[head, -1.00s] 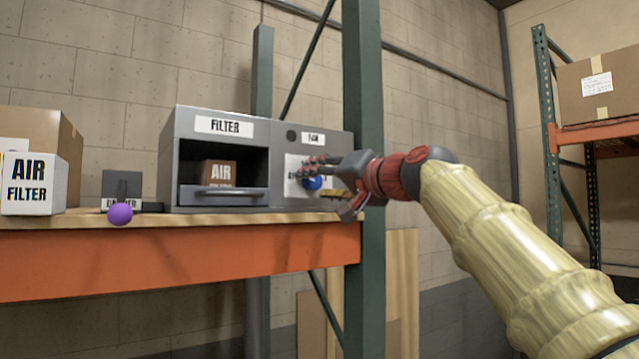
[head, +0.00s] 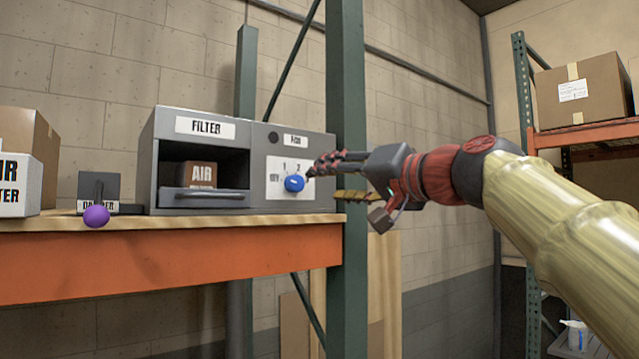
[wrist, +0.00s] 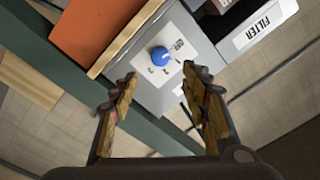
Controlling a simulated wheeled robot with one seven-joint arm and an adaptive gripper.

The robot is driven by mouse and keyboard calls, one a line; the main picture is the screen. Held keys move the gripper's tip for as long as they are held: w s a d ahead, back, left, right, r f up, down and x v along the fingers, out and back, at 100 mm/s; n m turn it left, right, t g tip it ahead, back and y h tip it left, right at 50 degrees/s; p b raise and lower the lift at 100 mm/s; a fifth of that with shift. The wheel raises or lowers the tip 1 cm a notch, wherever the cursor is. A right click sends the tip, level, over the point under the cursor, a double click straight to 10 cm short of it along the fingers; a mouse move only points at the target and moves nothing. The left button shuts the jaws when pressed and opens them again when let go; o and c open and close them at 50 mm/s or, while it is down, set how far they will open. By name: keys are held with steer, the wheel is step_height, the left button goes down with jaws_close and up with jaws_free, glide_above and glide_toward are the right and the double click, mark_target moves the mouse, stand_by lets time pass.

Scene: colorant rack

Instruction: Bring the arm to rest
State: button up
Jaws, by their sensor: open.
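My gripper (head: 325,178) is in front of the green rack post, just right of the blue knob (head: 294,183) on the grey unit's front panel (head: 275,165). In the wrist view my gripper (wrist: 162,90) has its two fingers spread apart with nothing between them. The blue knob (wrist: 159,53) shows beyond the fingertips and apart from them, on a white dial plate with numbers. My arm reaches in from the right.
The grey unit has an open FILTER bay (head: 203,165) with a brown box inside. A damper with a purple ball (head: 96,215) stands left. The green post (head: 346,120) is close behind my gripper. Another rack (head: 560,135) stands at right.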

steer(key=shift+s+d+f, duration=0.1)
steer(key=shift+s+d, duration=0.25)
steer(key=shift+s, duration=0.2)
step_height(320, 180, down, 16)
steer(key=w+d+g+h, duration=0.3)
steer(key=s+d+f+g+h, duration=0.1)
steer(key=s+f, duration=0.2)
steer(key=f, duration=0.5)
steer(key=s+d+f+g+h, duration=0.1)
steer(key=s+d+f+h, duration=0.15)
steer(key=f, duration=0.55)
steer(key=s+d+f+g+h, duration=0.2)
steer(key=s+d+f, duration=0.1)
steer(key=s+f, duration=1)
steer(key=s+d+f+n+g+h+b, duration=0.1)
steer(key=s+d+f+g, duration=0.1)
steer(key=s+f, duration=1.1)
step_height(320, 180, down, 3)
steer(key=shift+d+r+g+h, duration=0.1)
steer(key=shift+d+g+h, duration=0.25)
steer(key=shift+d, duration=0.3)
